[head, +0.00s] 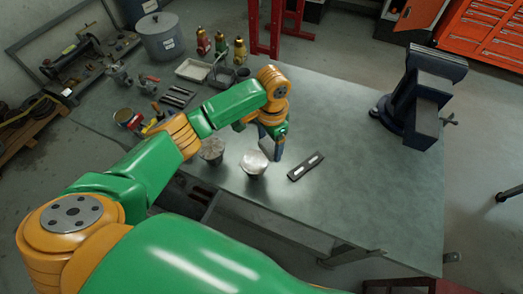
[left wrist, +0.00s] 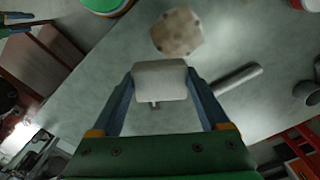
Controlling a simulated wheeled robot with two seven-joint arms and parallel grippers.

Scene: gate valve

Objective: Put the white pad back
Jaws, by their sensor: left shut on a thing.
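In the left wrist view the white pad (left wrist: 160,80) is a pale block with rounded edges, held between the two blue fingers of my left gripper (left wrist: 160,92). In the head view my left gripper (head: 272,146) points down over the workbench (head: 362,188), just right of a round pale-topped thing (head: 254,162). The pad cannot be made out there, hidden by the gripper. A beige round piece with dark spots (left wrist: 178,31) lies beyond the pad in the left wrist view. My right gripper is not in view.
A dark bar with two white patches (head: 305,166) lies right of the gripper. A second round-topped thing (head: 212,150) stands left. A blue vise (head: 420,100), a grey pot (head: 160,37) and a white tray (head: 193,70) stand farther off. The bench's right half is mostly clear.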

